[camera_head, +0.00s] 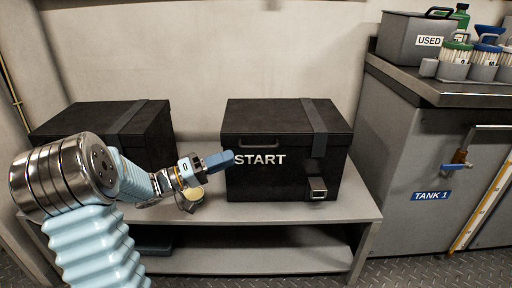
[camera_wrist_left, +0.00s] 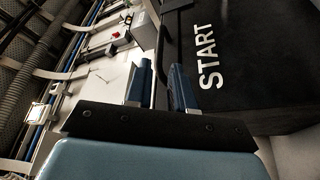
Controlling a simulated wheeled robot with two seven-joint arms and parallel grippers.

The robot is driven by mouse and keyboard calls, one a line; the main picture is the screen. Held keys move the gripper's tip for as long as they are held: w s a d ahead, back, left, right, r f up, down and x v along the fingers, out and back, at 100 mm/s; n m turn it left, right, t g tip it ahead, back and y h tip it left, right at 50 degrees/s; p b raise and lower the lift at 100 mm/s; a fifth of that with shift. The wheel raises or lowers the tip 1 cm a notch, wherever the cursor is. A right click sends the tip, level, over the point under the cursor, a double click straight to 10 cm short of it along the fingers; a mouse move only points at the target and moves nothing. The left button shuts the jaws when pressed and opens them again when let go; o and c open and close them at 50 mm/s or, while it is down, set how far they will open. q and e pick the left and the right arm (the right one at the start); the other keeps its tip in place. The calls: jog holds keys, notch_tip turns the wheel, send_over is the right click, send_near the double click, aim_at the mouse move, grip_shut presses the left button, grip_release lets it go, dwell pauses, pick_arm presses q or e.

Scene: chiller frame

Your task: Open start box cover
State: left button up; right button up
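The start box (camera_head: 265,178) is a black case with a white START label on its front, standing on a grey bench. Its cover (camera_head: 262,113) is down, with a grey strap (camera_head: 313,115) over it and a metal latch (camera_head: 317,188) low on the front. A dark handle (camera_head: 260,143) is on the upper front. My left gripper (camera_head: 219,160) is in front of the box's left side, beside the label. In the left wrist view, its two blue fingers (camera_wrist_left: 161,78) are apart with nothing between them, and the START face (camera_wrist_left: 235,70) is to their right. My right gripper is out of view.
A second black box (camera_head: 105,118) stands left on the bench (camera_head: 345,206), partly behind my left arm. Right stands a grey tank cabinet (camera_head: 420,150) with a USED bin (camera_head: 408,50) and several containers on top.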

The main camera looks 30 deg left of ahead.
aim_at(258, 147)
pick_arm(q)
jog(key=x, duration=0.9)
jog(key=shift+w+d+r+b, duration=0.1)
jog(key=shift+w+d+b, duration=0.15)
jog(key=shift+w+b, duration=0.1)
grip_shut()
